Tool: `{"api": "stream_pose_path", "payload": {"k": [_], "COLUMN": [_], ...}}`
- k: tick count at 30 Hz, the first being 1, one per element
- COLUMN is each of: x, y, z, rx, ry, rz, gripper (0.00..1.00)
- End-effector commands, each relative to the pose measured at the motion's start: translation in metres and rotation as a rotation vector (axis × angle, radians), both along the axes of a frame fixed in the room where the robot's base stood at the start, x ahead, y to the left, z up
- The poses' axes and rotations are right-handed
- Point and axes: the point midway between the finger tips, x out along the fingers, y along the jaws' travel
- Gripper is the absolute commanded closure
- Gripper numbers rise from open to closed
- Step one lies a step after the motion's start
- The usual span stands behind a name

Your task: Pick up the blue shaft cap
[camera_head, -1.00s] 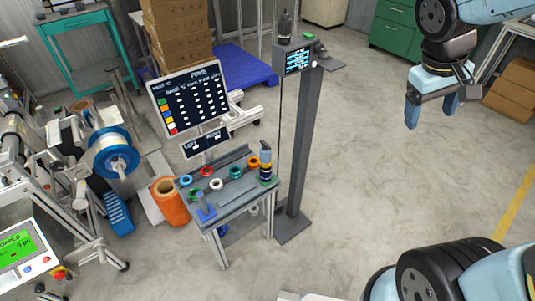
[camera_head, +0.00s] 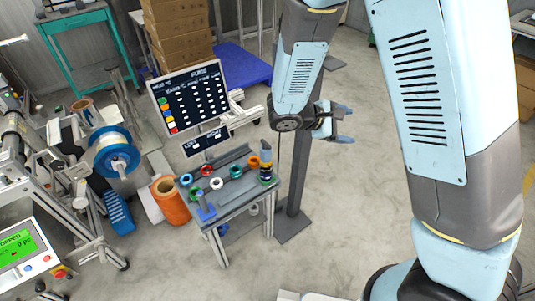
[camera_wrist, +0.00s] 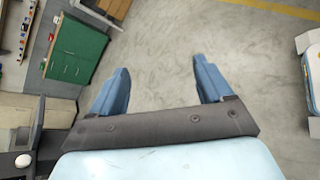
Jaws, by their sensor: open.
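A small blue ring (camera_head: 186,180), which looks like the blue shaft cap, lies at the left end of the grey bench, in a row with red, white, green and orange rings. My gripper (camera_head: 346,123) is in the air to the right of the bench and higher in the picture, by the grey post. Its blue fingers are apart with nothing between them. They also show spread and empty over bare floor in the wrist view (camera_wrist: 162,72). No ring shows in the wrist view.
The grey bench (camera_head: 236,204) also carries a blue block (camera_head: 206,213) and a stacked cylinder (camera_head: 266,165). A signboard (camera_head: 188,98) stands behind it. The grey post (camera_head: 291,190) is at its right. An orange roll (camera_head: 170,200) stands at its left.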

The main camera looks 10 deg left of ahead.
Motion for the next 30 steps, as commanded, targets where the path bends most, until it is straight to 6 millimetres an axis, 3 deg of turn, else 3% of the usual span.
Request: {"api": "stream_pose_path", "payload": {"k": [7, 14, 24, 30], "x": [0.006, -0.001, -0.034, -0.053], "y": [0.062, 0.120, 0.201, 0.228], "z": [-0.049, -0.097, -0.175, -0.208], "rx": [-0.227, -0.423, -0.687, -0.783], "ry": [-0.002, -0.023, -0.070, -0.090], "rz": [0.283, 0.560, 0.980, 1.149], "gripper": [0.21, 0.21, 0.21, 0.21]}}
